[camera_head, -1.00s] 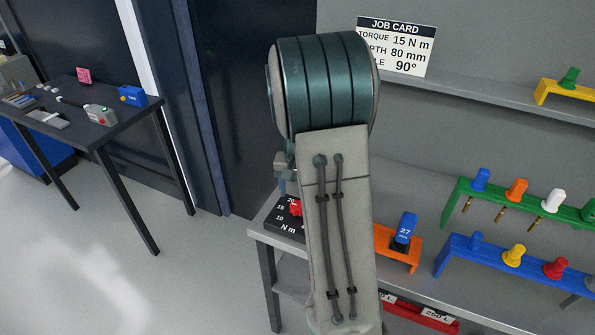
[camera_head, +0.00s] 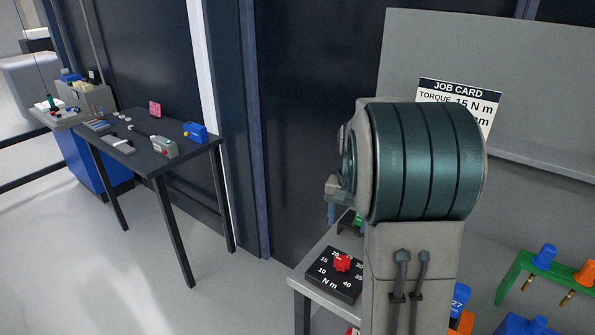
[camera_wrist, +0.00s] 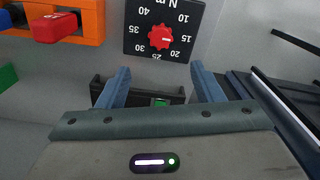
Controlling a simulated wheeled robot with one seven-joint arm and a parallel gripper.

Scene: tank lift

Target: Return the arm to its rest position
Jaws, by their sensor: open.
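My gripper (camera_wrist: 158,85) shows in the wrist view with its two blue-grey fingers spread apart and nothing between them. It hangs over the bench near the black torque dial box with a red knob (camera_wrist: 160,37). The same dial box (camera_head: 330,284) sits on the bench corner in the head view. My arm, with a large teal-banded joint, rises in front of the bench in the head view and hides part of it. Only a small part of my gripper (camera_head: 333,206) shows there, left of the joint.
The grey bench (camera_head: 312,290) has an orange holder with a blue piece (camera_head: 460,297), and a green rack (camera_head: 512,278) with coloured pegs at right. A job card (camera_head: 462,98) hangs behind, partly covered. A dark side table (camera_head: 140,152) with tools stands left. Open floor lies between.

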